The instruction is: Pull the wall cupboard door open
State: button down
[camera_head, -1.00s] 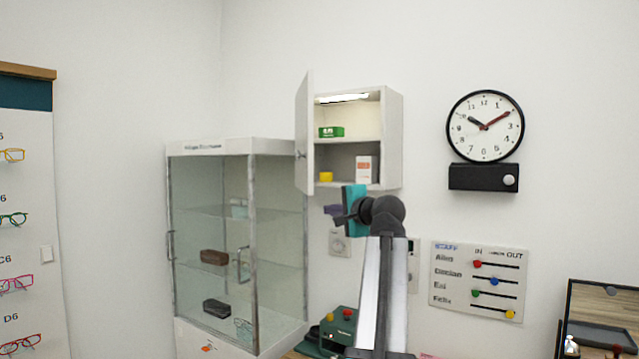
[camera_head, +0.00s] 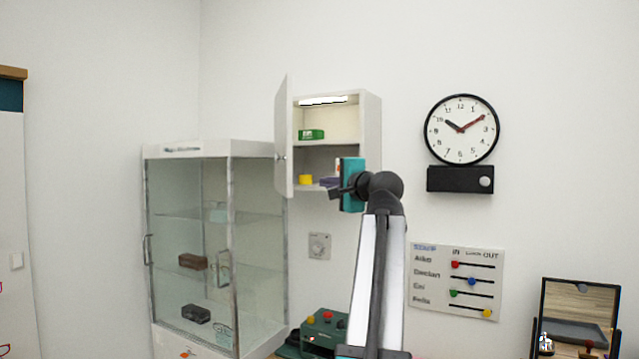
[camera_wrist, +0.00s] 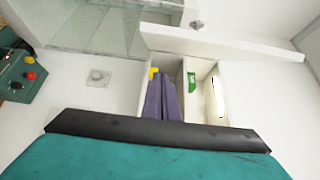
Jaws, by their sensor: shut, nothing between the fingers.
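The white wall cupboard (camera_head: 373,130) is open. Its door (camera_head: 281,125) stands wide out from the left side, with a small knob (camera_head: 281,156) on it. In the wrist view the door (camera_wrist: 225,43) runs across the top and its knob (camera_wrist: 196,24) shows above. My gripper (camera_head: 328,182) is shut and empty, its purple fingers in front of the cupboard's lower compartment. In the wrist view the fingers (camera_wrist: 164,84) point toward the opening, apart from the door. My teal wrist hides part of the lower compartment.
Inside the cupboard are a green box (camera_head: 311,134), a yellow box (camera_head: 305,179) and a lit lamp (camera_head: 323,100). A glass cabinet (camera_head: 190,230) stands below left. A clock (camera_head: 461,129) and a slider board (camera_head: 457,282) hang at right.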

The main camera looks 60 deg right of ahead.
jog(key=w+d+p, duration=0.2)
jog(key=w+p, duration=0.2)
jog(key=w, duration=0.6)
jog(key=shift+w, duration=0.25)
jog(key=shift+d, duration=0.15)
